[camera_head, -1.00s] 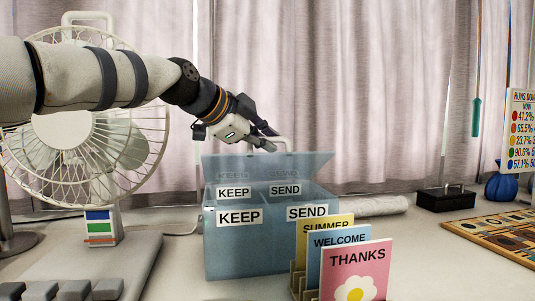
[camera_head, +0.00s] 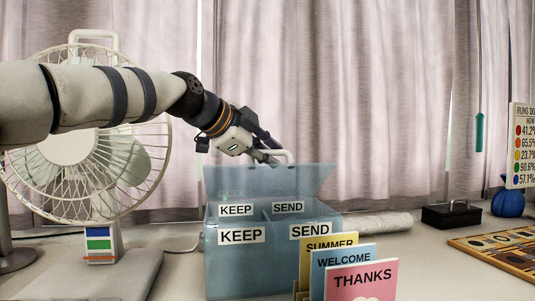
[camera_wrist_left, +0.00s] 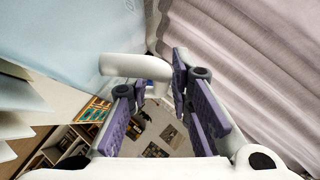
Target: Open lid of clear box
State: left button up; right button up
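The clear box (camera_head: 222,270) is translucent blue, with KEEP and SEND labels, and stands on the table in the head view. Its lid (camera_head: 300,180) stands raised at the back edge, tilted up from the open top. A white handle (camera_head: 281,153) shows at the lid's top edge. My left gripper (camera_head: 272,158) is right at that handle. In the left wrist view, its purple-padded fingers (camera_wrist_left: 160,108) are apart, and the white handle (camera_wrist_left: 135,66) lies just beyond them. I cannot tell whether they touch it. My right gripper is out of view.
SUMMER, WELCOME and THANKS cards (camera_head: 362,280) stand close in front of the box at right. A rolled tube (camera_head: 375,224) and a black box (camera_head: 451,216) lie farther right. A curtain hangs behind.

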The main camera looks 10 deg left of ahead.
pick_arm(q)
jog(key=v, duration=1.2)
jog(key=shift+c, duration=0.6)
